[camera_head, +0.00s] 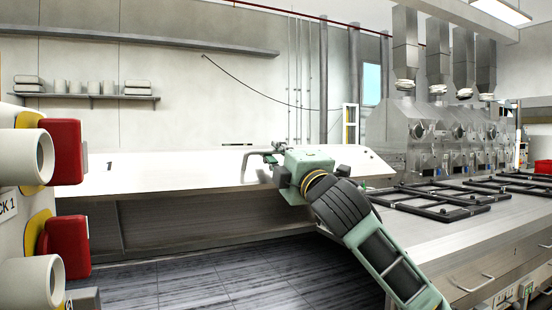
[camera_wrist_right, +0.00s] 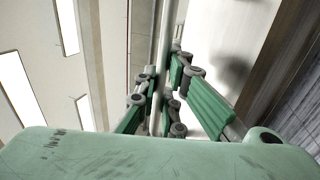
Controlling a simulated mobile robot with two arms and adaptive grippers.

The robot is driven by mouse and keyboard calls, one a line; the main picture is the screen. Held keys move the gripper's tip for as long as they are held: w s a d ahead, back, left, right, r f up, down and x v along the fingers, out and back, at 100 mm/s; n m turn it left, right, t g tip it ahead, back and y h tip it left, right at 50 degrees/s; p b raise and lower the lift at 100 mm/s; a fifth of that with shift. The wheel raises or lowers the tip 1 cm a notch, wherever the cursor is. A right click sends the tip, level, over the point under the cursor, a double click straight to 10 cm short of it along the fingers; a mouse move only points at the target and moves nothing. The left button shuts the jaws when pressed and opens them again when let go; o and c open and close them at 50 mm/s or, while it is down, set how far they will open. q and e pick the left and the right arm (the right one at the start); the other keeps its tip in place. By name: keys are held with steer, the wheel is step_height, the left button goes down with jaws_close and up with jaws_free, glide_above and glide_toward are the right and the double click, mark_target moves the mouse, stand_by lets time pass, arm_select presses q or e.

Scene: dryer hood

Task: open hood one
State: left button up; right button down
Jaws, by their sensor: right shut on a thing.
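Hood one is a long pale panel (camera_head: 180,172) marked "1" in the head view, tilted, with its lower front edge standing above the dark slatted floor (camera_head: 200,280). A thin metal bar handle (camera_head: 246,160) is fixed to its face. My right gripper (camera_head: 272,158) is at this handle, its arm coming from the lower right. In the right wrist view the handle bar (camera_wrist_right: 166,40) runs between the green fingers of the right gripper (camera_wrist_right: 160,88), which are shut on it. The gripper body hides part of the handle. My left gripper is not in view.
Red and white valve-like fittings (camera_head: 66,152) stand close at the left. A worktop with black frames (camera_head: 428,202) lies at the right, with steel machines (camera_head: 425,130) and ducts behind. A wall shelf (camera_head: 95,97) holds small items. The space under the panel looks clear.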

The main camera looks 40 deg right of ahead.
steer(key=shift+s+f, duration=0.1)
steer(key=shift+f, duration=0.05)
steer(key=c, duration=1.8)
jaws_free()
steer(key=shift+c, duration=0.2)
steer(key=v, duration=1.2)
